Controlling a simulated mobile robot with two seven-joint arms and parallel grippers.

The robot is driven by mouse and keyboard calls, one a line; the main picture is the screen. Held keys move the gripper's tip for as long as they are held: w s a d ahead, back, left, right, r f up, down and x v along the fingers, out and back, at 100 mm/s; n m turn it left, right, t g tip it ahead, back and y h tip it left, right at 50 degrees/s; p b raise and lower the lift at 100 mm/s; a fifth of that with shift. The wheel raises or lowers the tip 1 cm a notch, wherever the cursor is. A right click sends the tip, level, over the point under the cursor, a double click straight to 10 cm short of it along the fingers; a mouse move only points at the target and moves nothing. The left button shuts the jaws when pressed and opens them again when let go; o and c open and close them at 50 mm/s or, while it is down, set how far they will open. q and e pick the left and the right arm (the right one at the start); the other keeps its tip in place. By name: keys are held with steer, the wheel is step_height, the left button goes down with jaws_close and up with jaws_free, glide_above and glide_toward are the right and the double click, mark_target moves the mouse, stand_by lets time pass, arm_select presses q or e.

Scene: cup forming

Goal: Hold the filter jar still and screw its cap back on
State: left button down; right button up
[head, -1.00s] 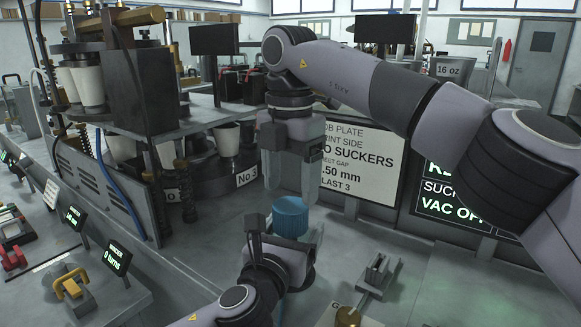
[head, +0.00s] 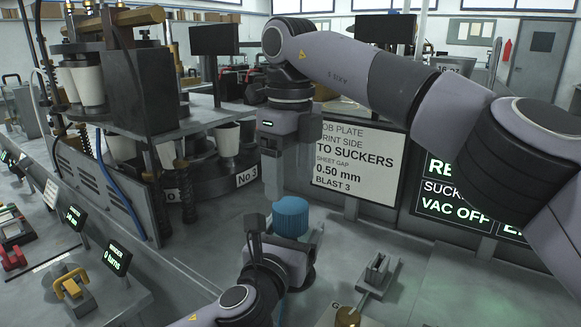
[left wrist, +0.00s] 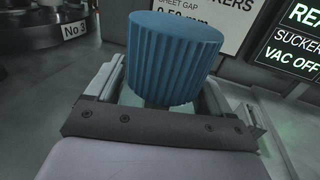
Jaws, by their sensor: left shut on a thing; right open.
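The blue ribbed cap (head: 291,217) sits upright on top of the filter jar, whose body is mostly hidden behind my left gripper. In the left wrist view the cap (left wrist: 173,62) fills the top middle, and only a little of the jar shows below it between the jaws. I cannot tell how tightly the cap sits. My left gripper (head: 286,243) is shut on the jar, below the cap. My right gripper (head: 283,185) points down, open and empty, just above the cap and slightly to its left, apart from it.
A metal clamp-like fixture (head: 377,272) and a brass knob (head: 347,317) stand to the right on the bench. Behind are a white sign (head: 358,160) and a dark display panel (head: 450,205). A carousel with white cups (head: 227,138) is at the back left.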

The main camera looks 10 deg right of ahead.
mark_target(290, 205)
steer(key=n, duration=0.3)
steer(key=shift+r, duration=0.1)
steer(key=n, duration=0.5)
steer(key=shift+r, duration=0.15)
steer(key=n, duration=0.6)
steer(key=shift+r, duration=0.2)
steer(key=shift+f, duration=4.05)
steer(key=c, duration=0.7)
steer(key=o, duration=1)
